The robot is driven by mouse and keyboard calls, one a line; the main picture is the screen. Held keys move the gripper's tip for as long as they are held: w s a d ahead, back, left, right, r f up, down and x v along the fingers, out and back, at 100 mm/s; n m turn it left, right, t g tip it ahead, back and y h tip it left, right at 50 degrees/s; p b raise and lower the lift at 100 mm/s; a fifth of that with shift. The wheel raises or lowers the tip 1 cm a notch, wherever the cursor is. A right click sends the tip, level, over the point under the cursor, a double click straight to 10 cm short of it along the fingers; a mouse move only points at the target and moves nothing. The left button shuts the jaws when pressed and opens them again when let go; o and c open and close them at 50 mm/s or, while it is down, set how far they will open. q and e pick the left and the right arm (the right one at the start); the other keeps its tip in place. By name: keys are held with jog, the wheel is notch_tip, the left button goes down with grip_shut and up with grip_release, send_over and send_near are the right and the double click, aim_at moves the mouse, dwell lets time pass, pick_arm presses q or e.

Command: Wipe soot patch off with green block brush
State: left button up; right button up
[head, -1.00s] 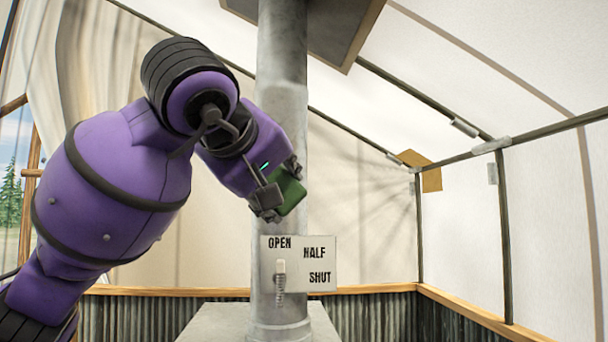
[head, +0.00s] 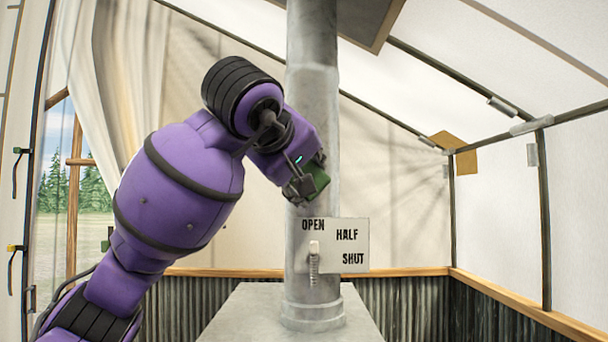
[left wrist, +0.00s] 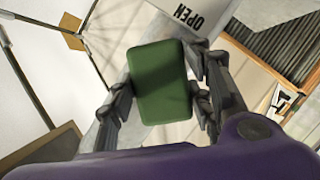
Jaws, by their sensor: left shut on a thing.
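The green block brush (head: 317,181) is between the fingers of my left gripper (head: 306,182), which is shut on it. In the head view it is held in front of the grey stovepipe (head: 313,100), above the damper plate. In the left wrist view the brush's broad green face (left wrist: 160,82) sits between both fingers (left wrist: 162,98). No soot patch can be made out for certain. Dark streaks (head: 425,190) fan over the canvas wall right of the pipe; I cannot tell if they are soot or shadow. My right gripper is not in view.
The damper plate (head: 350,230), marked OPEN, HALF and SHUT, has a lever (head: 314,260) and stands just below the gripper. A grey stove top (head: 243,310) lies under the pipe. A window (head: 62,180) and curtain (head: 130,80) are at left. Free air lies right of the pipe.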

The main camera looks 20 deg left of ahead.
aim_at(326, 175)
pick_arm(q)
jog(key=shift+w+a, duration=0.15)
jog(key=shift+w, duration=0.35)
jog(key=shift+w+a, duration=0.15)
jog(key=shift+w, duration=0.35)
dwell(0.6)
jog(key=shift+w+d, duration=0.25)
jog(key=shift+d, duration=0.75)
jog(key=shift+w+d, duration=0.2)
jog(key=shift+d, duration=0.8)
jog(key=shift+w+a+r, duration=0.1)
jog(key=shift+a+r, duration=0.1)
jog(key=shift+r, duration=1)
jog(key=shift+s+a, duration=0.25)
jog(key=shift+a, duration=0.7)
jog(key=shift+s+a, duration=0.2)
jog(key=shift+a, duration=0.75)
jog(key=shift+r, duration=1.15)
jog(key=shift+w+d, duration=0.25)
jog(key=shift+d, duration=0.8)
jog(key=shift+w+d, duration=0.25)
jog(key=shift+d, duration=0.75)
jog(key=shift+s+a, duration=0.1)
